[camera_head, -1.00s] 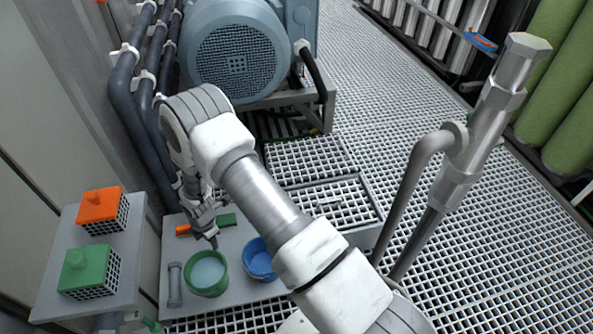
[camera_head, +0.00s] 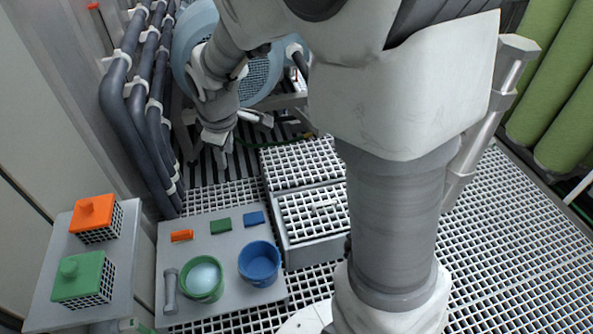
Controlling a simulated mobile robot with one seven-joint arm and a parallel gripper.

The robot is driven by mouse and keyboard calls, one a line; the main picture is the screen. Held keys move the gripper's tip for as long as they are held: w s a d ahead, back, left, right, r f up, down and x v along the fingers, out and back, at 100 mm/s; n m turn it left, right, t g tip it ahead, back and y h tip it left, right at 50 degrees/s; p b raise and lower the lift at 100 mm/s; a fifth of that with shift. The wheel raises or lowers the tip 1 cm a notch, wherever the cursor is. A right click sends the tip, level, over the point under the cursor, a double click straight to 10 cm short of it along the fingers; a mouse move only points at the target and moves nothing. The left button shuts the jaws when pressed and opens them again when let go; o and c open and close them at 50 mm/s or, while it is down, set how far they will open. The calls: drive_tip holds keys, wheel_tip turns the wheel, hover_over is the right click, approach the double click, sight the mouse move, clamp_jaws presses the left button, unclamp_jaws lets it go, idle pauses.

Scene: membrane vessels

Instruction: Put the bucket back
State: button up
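A green bucket (camera_head: 203,294) with something pale inside stands upright on a grey board (camera_head: 180,310). A blue bucket (camera_head: 259,270) stands upright to its right on the same board, apart from it. My gripper (camera_head: 227,147) is above and behind the board, in front of the blue-grey motor, and clear of both buckets. It points downward. Its fingers are small and partly hidden, so I cannot tell whether they are open, and I see no bucket in it.
Orange (camera_head: 182,236), green (camera_head: 220,226) and blue (camera_head: 254,218) blocks lie behind the buckets. A grey bar-like piece (camera_head: 170,291) lies left. An orange-topped cage (camera_head: 95,216) and green-topped cage (camera_head: 82,279) stand on a side shelf. Dark pipes (camera_head: 150,150) run along the wall.

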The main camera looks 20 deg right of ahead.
drive_tip(key=s+d+r+m, duration=0.2)
drive_tip(key=s+r+m, duration=0.1)
drive_tip(key=s, duration=0.4)
drive_tip(key=s+d+r+m+t, duration=0.1)
drive_tip(key=s+d+r+m, duration=0.1)
drive_tip(key=s+r+m, duration=0.2)
drive_tip(key=s+d+r+m, duration=0.3)
drive_tip(key=s+r+m, duration=0.1)
drive_tip(key=s, duration=0.6)
drive_tip(key=shift+s+r+t, duration=0.3)
drive_tip(key=shift+t, duration=0.1)
wheel_tip(320, 180, up, 24)
drive_tip(key=p, duration=2.4)
